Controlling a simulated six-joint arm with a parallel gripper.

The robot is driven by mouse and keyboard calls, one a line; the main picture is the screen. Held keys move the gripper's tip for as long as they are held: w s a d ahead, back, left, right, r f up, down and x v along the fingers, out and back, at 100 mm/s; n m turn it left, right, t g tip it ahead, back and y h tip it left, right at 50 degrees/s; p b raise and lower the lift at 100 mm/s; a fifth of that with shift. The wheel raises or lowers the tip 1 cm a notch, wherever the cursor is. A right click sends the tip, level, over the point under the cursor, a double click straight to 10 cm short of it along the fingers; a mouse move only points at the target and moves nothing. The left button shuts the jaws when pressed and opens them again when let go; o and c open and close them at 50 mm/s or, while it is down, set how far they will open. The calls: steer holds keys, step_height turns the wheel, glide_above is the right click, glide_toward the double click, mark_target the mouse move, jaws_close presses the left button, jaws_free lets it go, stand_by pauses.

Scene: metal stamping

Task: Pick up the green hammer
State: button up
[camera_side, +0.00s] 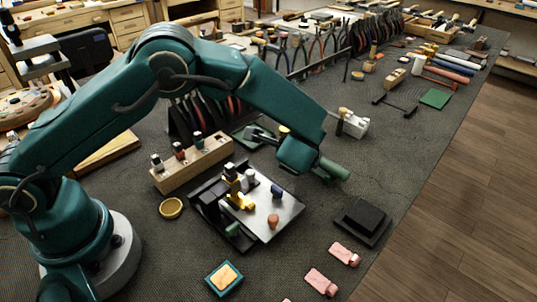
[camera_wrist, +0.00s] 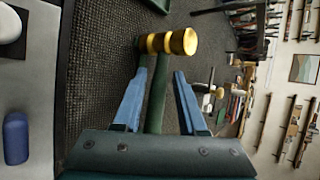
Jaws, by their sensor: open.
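The green hammer has a brass-coloured head (camera_wrist: 175,42) with a dark band and a green handle (camera_wrist: 157,98). In the wrist view its handle runs between the two blue-grey fingers of my gripper (camera_wrist: 160,76). The head lies beyond the fingertips. My gripper is open, with a gap visible between the handle and the right finger; the left finger is close to the handle, and I cannot tell whether it touches. In the side view my wrist is over the mat behind the metal tray, and I cannot clearly make out the hammer there.
A metal tray (camera_side: 291,211) with small tools stands in front of my wrist. A wooden block (camera_side: 205,166) with stamps is to its left. A black block (camera_side: 364,219) and pink pieces (camera_side: 321,282) lie to the right. Racked pliers (camera_side: 316,52) stand behind.

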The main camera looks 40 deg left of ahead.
steer(key=shift+c, duration=0.3)
jaws_close()
steer(key=shift+r, duration=0.1)
stand_by(1.0)
